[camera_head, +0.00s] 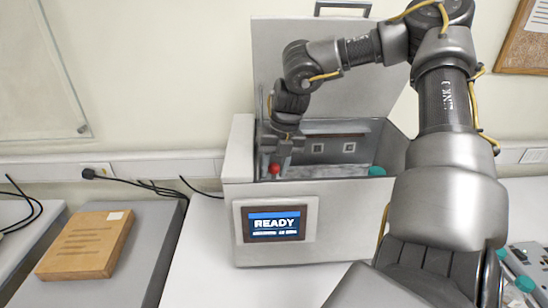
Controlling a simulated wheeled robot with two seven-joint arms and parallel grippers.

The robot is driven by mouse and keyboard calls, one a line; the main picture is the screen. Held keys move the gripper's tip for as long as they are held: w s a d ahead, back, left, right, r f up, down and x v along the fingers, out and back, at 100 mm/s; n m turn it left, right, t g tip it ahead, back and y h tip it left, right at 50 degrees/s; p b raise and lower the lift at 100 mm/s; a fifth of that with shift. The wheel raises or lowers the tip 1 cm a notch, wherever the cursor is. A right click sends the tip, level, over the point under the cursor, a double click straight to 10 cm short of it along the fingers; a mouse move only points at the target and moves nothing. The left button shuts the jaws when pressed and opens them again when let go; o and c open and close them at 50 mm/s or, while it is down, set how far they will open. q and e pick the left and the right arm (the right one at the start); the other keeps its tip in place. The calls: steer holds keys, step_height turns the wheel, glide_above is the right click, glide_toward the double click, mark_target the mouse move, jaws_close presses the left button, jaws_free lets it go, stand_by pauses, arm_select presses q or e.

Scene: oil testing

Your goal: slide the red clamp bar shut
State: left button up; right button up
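The oil testing machine (340,222) stands on the white table with its lid (275,55) raised. A small red part (274,169), which looks like the end of the clamp bar, shows inside the chamber at its left front. The rest of the bar is not clearly visible. My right gripper (279,152) reaches down into the left side of the chamber, right at the red part. The fingers are small and partly merge with the chamber, so I cannot tell whether they grip it. My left gripper is not in view.
The machine's screen (274,223) reads READY. A teal cap (377,171) sits at the chamber's right. A brown box (86,245) lies on a grey surface at left. Parts with teal caps (525,284) lie at lower right, beside my arm. White table is clear left of the machine.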

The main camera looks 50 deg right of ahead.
steer(key=shift+r, duration=0.25)
step_height(320, 180, up, 10)
steer(key=s+d+b, duration=0.1)
steer(key=b, duration=0.2)
steer(key=shift+d, duration=0.4)
steer(key=shift+s, duration=0.1)
